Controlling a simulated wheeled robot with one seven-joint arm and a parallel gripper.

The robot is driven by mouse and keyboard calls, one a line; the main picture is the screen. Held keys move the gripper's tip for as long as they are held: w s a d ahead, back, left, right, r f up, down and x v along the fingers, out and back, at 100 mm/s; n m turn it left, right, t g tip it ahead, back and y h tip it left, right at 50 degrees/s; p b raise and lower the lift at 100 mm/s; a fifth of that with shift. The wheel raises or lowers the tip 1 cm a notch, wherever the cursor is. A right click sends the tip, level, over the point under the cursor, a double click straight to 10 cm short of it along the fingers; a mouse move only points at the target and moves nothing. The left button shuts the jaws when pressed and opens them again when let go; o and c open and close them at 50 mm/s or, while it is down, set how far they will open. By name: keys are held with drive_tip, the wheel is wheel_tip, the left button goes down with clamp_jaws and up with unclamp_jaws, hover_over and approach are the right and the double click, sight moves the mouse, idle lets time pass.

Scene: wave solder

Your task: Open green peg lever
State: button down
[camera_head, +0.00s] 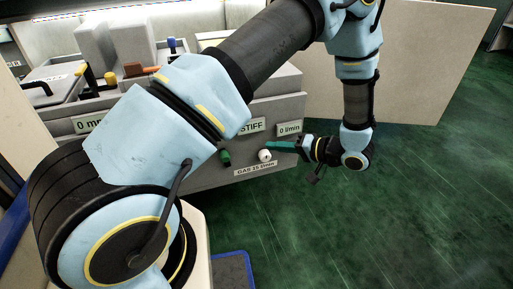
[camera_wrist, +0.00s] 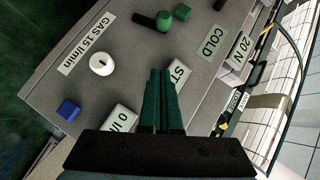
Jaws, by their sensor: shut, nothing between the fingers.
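The green peg lever (camera_wrist: 150,20) is in the wrist view at the top, a dark bar with a green round end, on the grey machine panel. A small green block (camera_wrist: 182,12) sits just to its right. In the head view a green peg (camera_head: 225,157) shows on the panel front, partly behind my arm. My gripper (camera_wrist: 161,72) has its two dark green fingers shut together and empty, below the lever in the wrist view and apart from it. In the head view my gripper (camera_head: 273,145) is to the right of the peg, by the white knob.
A white knob (camera_wrist: 101,64) and a blue block (camera_wrist: 68,109) stand out from the panel. The GAS label (camera_wrist: 86,44) and COLD label (camera_wrist: 213,42) are on it. Green floor (camera_head: 400,210) lies open to the right. A pale board (camera_head: 430,70) stands behind my gripper.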

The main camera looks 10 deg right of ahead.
drive_tip(key=b, duration=0.2)
approach(227, 151)
drive_tip(key=w, duration=0.4)
drive_tip(key=a+f, duration=0.1)
drive_tip(key=a+f+b, duration=0.1)
drive_tip(key=a, duration=0.1)
drive_tip(key=shift+s+a+f, duration=0.1)
drive_tip(key=shift+a+f, duration=0.15)
drive_tip(key=shift+a, duration=0.05)
drive_tip(key=shift+r, duration=0.1)
drive_tip(key=shift+a+r+p, duration=0.1)
drive_tip(key=shift+a+p, duration=0.05)
drive_tip(key=shift+p, duration=0.25)
drive_tip(key=shift+a, duration=0.1)
